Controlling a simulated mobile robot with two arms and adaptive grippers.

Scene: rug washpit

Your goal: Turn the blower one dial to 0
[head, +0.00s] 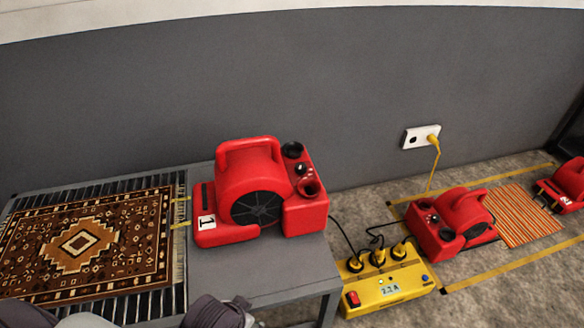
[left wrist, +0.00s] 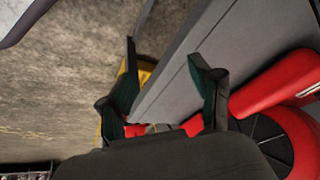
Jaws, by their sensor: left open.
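Blower one (head: 252,190), red with a "1" label, stands on the grey table. Its dial (head: 302,169) is a small dark knob with a pale mark, on the right end between two dark round openings. Its setting is too small to read. In the left wrist view, part of the red blower (left wrist: 285,130) fills the right side; I cannot make out the dial there. My left gripper (left wrist: 163,50) is open and nothing shows held between its fingers. It is beside the blower, over the table edge. Part of my left arm shows at the bottom of the head view. My right gripper is not in view.
A patterned rug (head: 85,240) lies left of the blower on the table (head: 270,265). A yellow power box (head: 385,288) with plugs and cables sits right of the table. More red blowers (head: 450,222) and a striped mat (head: 522,217) are on the floor. The wall stands behind.

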